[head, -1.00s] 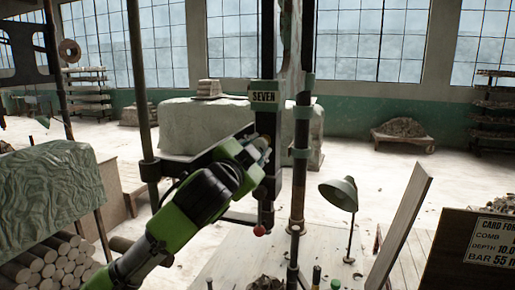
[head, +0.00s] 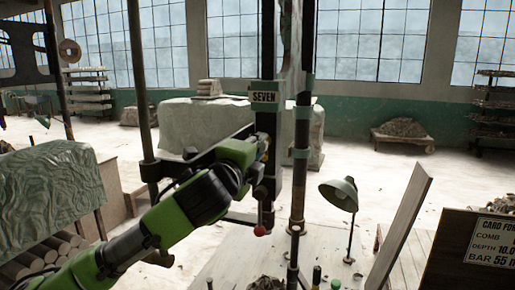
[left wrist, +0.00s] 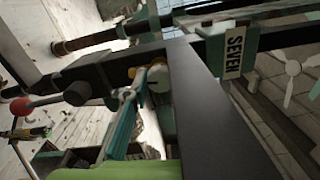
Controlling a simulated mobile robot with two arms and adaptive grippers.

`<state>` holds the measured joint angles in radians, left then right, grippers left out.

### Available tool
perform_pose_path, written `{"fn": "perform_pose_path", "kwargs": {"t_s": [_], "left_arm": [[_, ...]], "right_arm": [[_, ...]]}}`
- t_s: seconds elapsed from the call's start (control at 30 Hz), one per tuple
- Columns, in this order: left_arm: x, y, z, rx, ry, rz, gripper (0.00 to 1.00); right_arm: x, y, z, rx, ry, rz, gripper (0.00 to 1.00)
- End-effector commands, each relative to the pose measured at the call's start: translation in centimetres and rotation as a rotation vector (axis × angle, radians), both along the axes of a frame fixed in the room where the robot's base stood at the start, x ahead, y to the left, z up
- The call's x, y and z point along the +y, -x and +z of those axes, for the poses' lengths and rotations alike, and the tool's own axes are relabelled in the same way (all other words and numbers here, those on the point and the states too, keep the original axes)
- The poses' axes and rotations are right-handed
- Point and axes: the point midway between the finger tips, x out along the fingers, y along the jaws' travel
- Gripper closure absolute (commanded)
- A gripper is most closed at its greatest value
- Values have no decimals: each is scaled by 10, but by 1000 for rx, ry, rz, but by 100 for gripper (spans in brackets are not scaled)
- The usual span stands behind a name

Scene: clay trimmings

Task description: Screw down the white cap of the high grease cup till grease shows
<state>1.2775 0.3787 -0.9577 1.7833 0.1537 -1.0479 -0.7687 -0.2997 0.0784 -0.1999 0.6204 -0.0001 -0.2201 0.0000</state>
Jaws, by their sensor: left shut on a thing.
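My left gripper (head: 262,151) is at the dark upright post of the machine, just below the SEVEN sign (head: 264,97). It is shut on what appears to be the white cap of the high grease cup; the fingers and the arm hide most of it in the head view. In the left wrist view a small pale cap (left wrist: 158,79) shows beside the black post, with brass-coloured bits around it. I cannot make out any grease there. My right gripper is not in view.
A red-knobbed lever (head: 260,230) hangs below my gripper. A green lamp (head: 341,194) stands on the bench to the right, near a leaning board (head: 404,215). A card board (head: 480,250) is at lower right. A cloth-covered stack (head: 52,190) is at left.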

Motion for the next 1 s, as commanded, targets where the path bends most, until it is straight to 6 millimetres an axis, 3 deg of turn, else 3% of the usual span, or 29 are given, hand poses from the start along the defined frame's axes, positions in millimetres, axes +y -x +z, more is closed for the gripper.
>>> {"fn": "perform_pose_path", "kwargs": {"t_s": [0.4, 0.93, 0.97, 1.0], "left_arm": [[-1, 0, -3, -51, -172, -2, 97], [-1, 0, -4, -56, -192, -3, 97], [-1, 0, -4, -56, -192, -3, 71], [-1, 0, -4, -56, -192, -3, 60]], "right_arm": [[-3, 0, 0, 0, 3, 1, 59], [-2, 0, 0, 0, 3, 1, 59], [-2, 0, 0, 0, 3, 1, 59], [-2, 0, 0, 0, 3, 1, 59]]}}
